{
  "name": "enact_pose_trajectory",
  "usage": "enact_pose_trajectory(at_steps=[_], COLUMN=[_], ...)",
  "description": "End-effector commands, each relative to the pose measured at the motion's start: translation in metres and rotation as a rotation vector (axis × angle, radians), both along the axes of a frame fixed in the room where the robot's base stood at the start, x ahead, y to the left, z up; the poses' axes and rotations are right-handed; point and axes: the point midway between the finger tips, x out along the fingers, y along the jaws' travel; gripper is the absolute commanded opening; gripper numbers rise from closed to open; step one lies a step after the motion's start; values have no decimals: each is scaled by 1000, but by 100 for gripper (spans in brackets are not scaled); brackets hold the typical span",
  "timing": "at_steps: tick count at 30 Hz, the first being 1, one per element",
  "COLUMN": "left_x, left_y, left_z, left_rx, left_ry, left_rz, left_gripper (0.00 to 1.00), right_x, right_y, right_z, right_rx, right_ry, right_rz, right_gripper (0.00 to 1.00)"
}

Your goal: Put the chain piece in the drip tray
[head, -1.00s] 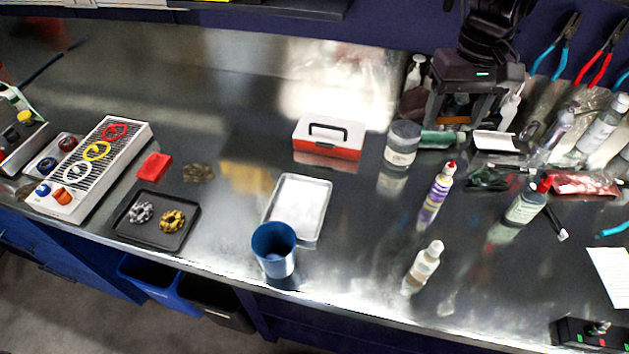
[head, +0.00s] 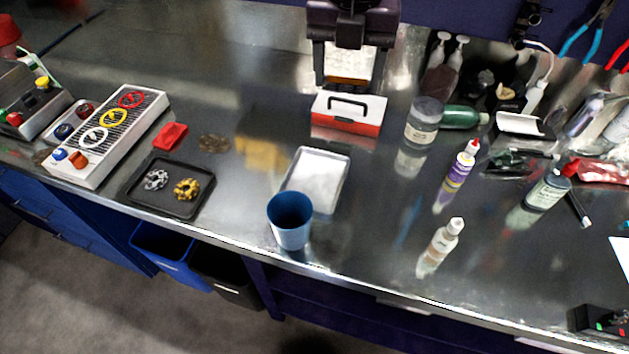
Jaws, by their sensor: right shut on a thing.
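A shallow black tray (head: 160,197) lies on the bench at the left, with a silver chain-like coil (head: 156,180) and a gold one (head: 186,188) in it. A bare pale metal tray (head: 318,178) lies near the bench's middle. I cannot tell for sure which is the drip tray. No separate chain piece shows clearly. My left gripper is out of view.
The red and white box (head: 347,113) stands behind the metal tray. A blue cup (head: 290,220) stands at its front corner. A red block (head: 170,136) and a slotted rack (head: 110,132) are at the left. Bottles, including a purple-labelled one (head: 456,175), crowd the right.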

Motion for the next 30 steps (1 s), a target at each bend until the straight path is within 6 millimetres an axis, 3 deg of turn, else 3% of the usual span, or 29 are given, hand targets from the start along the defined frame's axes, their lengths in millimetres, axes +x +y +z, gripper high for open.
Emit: enact_pose_trajectory(at_steps=[6, 12, 16, 19, 30], left_x=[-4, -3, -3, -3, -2], left_y=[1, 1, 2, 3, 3], left_z=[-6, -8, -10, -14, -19], left_rx=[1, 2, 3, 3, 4], left_ry=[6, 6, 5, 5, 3], left_rz=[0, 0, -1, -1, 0], left_gripper=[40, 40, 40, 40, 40], right_x=[-12, -20, -22, -22, -23], right_y=[29, 44, 47, 47, 47], right_z=[0, 1, -2, -17, -112], right_rx=[-9, -11, -10, -11, -9], right_ry=[2, 5, 8, 11, 14], right_rz=[587, 932, 1028, 1049, 1047], right_gripper=[39, 39, 39, 39, 39])
